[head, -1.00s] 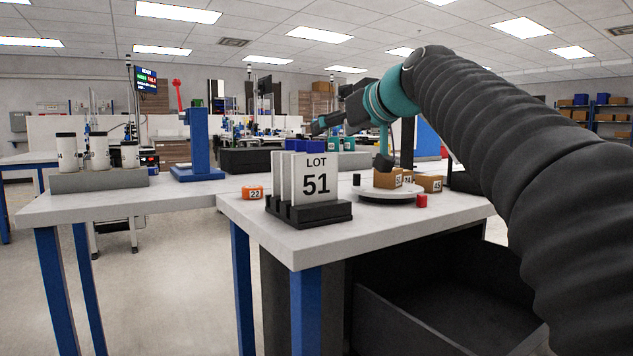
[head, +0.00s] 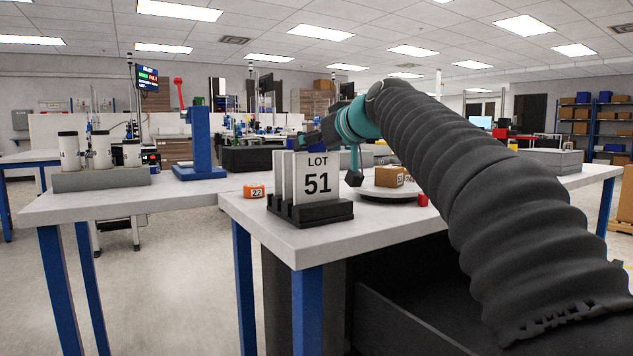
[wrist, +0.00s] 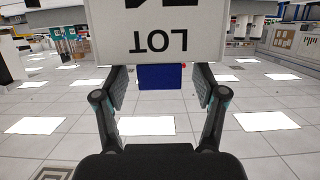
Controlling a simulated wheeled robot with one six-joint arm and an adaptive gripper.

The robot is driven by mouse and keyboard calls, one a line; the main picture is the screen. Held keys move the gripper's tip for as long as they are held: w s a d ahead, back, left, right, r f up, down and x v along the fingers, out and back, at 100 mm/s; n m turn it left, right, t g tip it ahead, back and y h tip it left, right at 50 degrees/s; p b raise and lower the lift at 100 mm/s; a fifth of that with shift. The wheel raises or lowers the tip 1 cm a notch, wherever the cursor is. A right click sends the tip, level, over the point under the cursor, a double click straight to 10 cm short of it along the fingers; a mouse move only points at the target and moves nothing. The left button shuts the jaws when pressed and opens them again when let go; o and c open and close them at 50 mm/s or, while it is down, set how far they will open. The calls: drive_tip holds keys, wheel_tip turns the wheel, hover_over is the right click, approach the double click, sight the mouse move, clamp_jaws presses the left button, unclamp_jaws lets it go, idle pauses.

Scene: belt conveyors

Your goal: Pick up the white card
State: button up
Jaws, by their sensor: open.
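The white card (head: 315,177) marked LOT 51 stands upright in a slotted black holder (head: 318,212) near the table's front edge. More white cards (head: 276,176) stand behind it in the same holder. My gripper (head: 302,142) is by the card's upper edge, partly hidden behind it in the head view. In the wrist view the card (wrist: 160,45) shows upside down, with its LOT edge close to my open gripper (wrist: 160,85). The fingers stand apart, one toward each side, with nothing held between them.
A blue block (wrist: 162,77) shows beyond the card in the wrist view. An orange block (head: 254,191) marked 22 lies left of the holder. A round white turntable (head: 391,192) with a brown box (head: 389,177) and a red block (head: 422,199) are to the right.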

clamp_jaws()
drive_tip(key=shift+r, duration=0.1)
